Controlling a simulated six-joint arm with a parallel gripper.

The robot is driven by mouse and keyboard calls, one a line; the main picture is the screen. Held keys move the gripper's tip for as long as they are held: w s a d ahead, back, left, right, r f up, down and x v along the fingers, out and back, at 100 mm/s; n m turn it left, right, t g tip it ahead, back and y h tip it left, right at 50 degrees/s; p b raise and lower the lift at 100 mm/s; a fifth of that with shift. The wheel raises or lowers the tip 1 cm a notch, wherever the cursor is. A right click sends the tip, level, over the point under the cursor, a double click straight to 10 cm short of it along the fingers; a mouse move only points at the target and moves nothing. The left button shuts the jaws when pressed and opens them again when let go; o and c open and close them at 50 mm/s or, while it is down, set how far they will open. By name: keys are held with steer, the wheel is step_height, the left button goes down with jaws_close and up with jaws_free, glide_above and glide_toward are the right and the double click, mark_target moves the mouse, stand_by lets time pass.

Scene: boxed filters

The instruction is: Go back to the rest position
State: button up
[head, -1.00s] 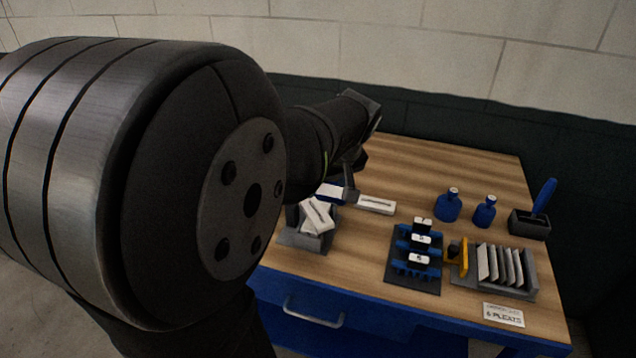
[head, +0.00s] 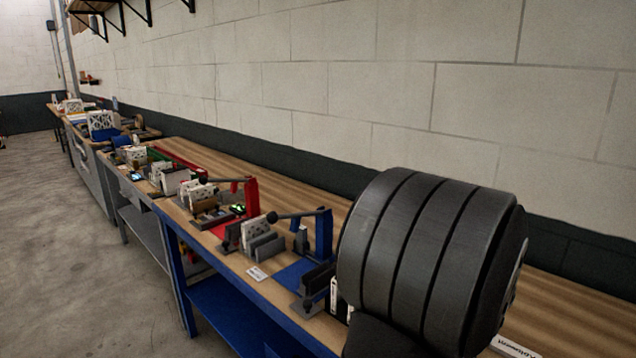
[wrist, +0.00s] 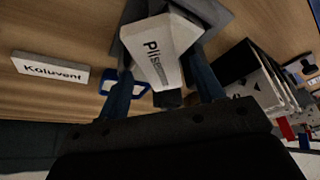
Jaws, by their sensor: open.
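In the wrist view my gripper (wrist: 160,78) is open, with a blue-grey finger on each side. A white box lettered "Plis..." (wrist: 160,48) shows between the fingers in the picture, partly over a grey tray (wrist: 224,20). I cannot tell how far it is from the fingers. A white box lettered "Kaluvent" (wrist: 50,69) lies on the wooden bench to the left. A small blue-edged white item (wrist: 110,86) is beside the left finger. In the head view my gripper is out of sight; my own dark arm link fills the right.
A long bench (head: 300,170) runs away to the left with several fixtures. A red upright stand (head: 251,208) and a blue upright stand (head: 324,233) rise from it. A lettered white box (head: 512,346) is at the bottom edge. Grey floor (head: 75,250) is clear at left.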

steer(key=shift+w+f, duration=0.15)
steer(key=shift+f, duration=0.15)
steer(key=shift+r, duration=1.4)
